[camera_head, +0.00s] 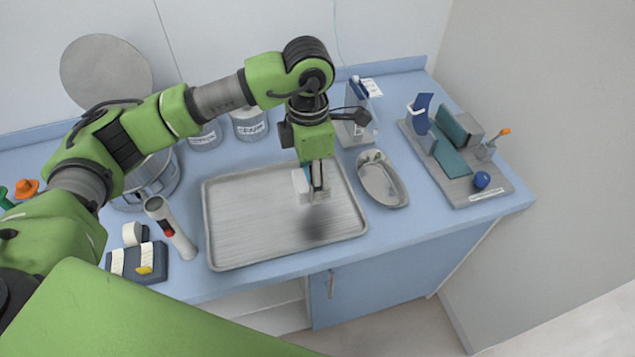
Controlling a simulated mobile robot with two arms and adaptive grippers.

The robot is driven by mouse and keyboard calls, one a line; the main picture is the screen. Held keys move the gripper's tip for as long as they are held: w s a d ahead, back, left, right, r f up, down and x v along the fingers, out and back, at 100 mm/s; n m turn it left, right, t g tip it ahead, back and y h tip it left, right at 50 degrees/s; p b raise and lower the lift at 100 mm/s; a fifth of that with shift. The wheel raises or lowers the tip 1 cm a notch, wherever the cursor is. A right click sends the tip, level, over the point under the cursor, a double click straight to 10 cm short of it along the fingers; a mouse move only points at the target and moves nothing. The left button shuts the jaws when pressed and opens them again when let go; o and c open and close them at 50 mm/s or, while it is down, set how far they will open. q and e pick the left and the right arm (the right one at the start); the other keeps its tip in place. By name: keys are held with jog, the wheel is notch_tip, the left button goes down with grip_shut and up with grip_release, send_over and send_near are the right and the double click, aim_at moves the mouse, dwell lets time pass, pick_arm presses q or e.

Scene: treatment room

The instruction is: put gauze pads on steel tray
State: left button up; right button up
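The steel tray (240,225) lies flat on the blue counter, in the middle of the view. My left gripper (316,190) points down over the tray's right half. A white block that looks like the gauze pads (302,188) is at its fingers, with a dark finger in front of it. The gripper appears shut on this block. A dark shadow falls on the tray nearer the front, so the block seems to be above the tray floor. The far finger is hidden. My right gripper is not in view.
A kidney dish (381,180) stands close to the tray's right side. A grey board (455,165) with blue and teal items is farther right. Labelled canisters (249,124) stand behind. The tray's left half is clear.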

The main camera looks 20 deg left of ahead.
pick_arm(q)
jog(key=w+f, duration=0.2)
jog(key=f, duration=0.1)
jog(key=w+f+p, duration=0.1)
jog(key=shift+w+d+f, duration=0.15)
jog(key=shift+w+d, duration=0.05)
jog(key=shift+d, duration=0.2)
notch_tip(320, 180, down, 2)
jog(key=shift+f+p, duration=0.1)
jog(key=shift+p, duration=0.85)
jog(key=shift+f, duration=0.4)
jog(key=shift+f, duration=0.15)
jog(key=o, duration=0.9)
jog(key=shift+r, duration=0.2)
